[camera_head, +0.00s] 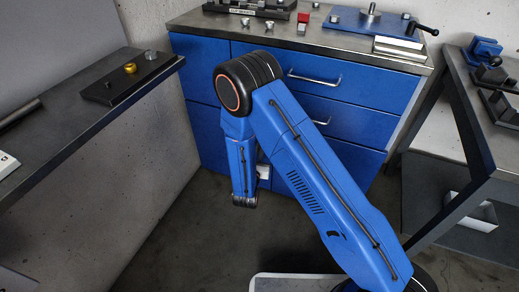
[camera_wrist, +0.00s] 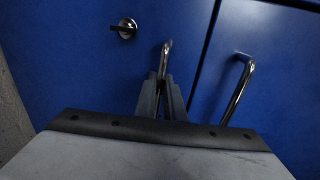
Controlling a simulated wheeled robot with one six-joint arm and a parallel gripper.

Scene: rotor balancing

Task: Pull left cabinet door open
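The left cabinet door (camera_wrist: 75,75) is a flat blue panel with a round metal lock (camera_wrist: 127,29) in the wrist view. Its metal bar handle (camera_wrist: 167,47) stands upright near the door's right edge. My gripper (camera_wrist: 160,82) has its two dark fingers close together around the lower part of this handle, which hides that part. The door looks flush with its neighbour. In the head view the blue cabinet (camera_head: 206,132) is at the back, and my blue arm covers part of its front; my gripper is hidden there.
A second door with its own bar handle (camera_wrist: 238,88) is close on the right. Drawers with handles (camera_head: 314,78) lie right of my arm. A dark bench (camera_head: 75,105) stands on the left, a metal table (camera_head: 470,120) on the right. Floor between is partly clear.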

